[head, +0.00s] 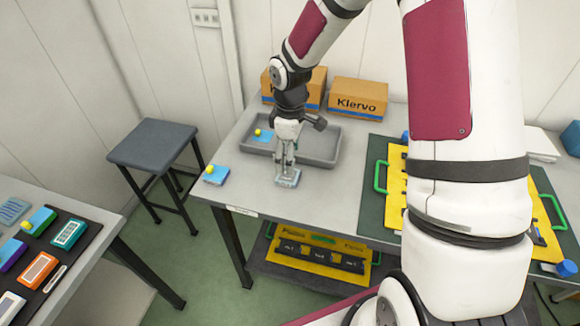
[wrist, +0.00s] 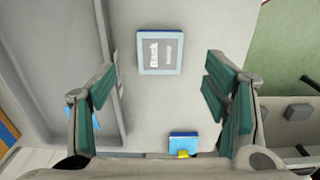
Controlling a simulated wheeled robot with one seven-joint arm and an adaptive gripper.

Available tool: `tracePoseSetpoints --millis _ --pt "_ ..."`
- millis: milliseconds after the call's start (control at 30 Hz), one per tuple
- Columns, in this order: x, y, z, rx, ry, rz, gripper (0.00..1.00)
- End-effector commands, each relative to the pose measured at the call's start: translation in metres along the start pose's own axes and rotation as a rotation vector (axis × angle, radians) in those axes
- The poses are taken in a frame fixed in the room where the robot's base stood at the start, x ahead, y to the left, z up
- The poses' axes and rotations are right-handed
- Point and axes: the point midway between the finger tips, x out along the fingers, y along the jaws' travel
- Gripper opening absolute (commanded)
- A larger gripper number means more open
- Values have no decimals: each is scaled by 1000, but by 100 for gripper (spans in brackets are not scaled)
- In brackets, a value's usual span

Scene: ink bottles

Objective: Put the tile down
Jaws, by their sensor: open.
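A small square tile with a pale blue border, a grey face and lettering lies flat on the table in the wrist view (wrist: 143,69). In the head view the tile (head: 288,181) sits on the grey table (head: 330,190), in front of the grey tray, close to the front edge. My gripper (head: 285,166) is over the tile, pointing down. In the wrist view my gripper (wrist: 160,105) is open, its green-padded fingers wide apart, with nothing between them. The tile shows ahead of the fingers, clear of both pads.
A blue block with a yellow knob (head: 215,175) stands left of the tile; it also shows in the wrist view (wrist: 184,142). The grey tray (head: 325,145) holds a similar one. Cardboard boxes (head: 358,97) stand behind. A yellow panel (head: 397,190) lies to the right.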

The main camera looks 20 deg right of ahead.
Motion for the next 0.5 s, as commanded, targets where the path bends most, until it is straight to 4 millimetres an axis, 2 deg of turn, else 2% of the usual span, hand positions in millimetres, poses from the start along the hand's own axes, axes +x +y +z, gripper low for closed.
tracePoseSetpoints --millis 33,200,500 --pt "-12 1 0 1 2 5 70" --pt "-39 1 0 2 1 3 70" --pt "-69 -3 4 23 -5 19 70"
